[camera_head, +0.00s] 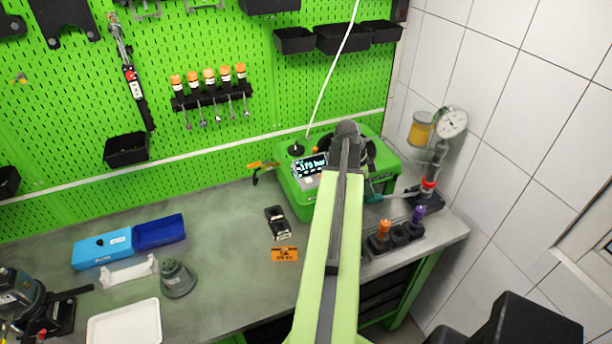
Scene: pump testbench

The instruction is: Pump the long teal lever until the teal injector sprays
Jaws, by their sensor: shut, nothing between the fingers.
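The long lever's teal grip (374,196) shows just right of my arm. The lever runs right toward the hand pump (429,183), which stands on the bench's right end with a red ring, a round gauge (451,122) and a yellow reservoir (420,128). My light green arm crosses the middle, and its dark far end lies over the green case. No fingers can be made out; my gripper is hidden by the arm, so I cannot tell whether it touches the lever. No teal injector can be made out; orange-topped (383,229) and purple-topped (418,214) pieces stand in a black holder.
A green case (300,193) with a lit display stands behind my arm. An orange box (285,254), a black meter (278,222), a grey cup (177,279), blue boxes (104,248) and a white tray (126,324) lie left. White tiled wall (480,60) bounds the right.

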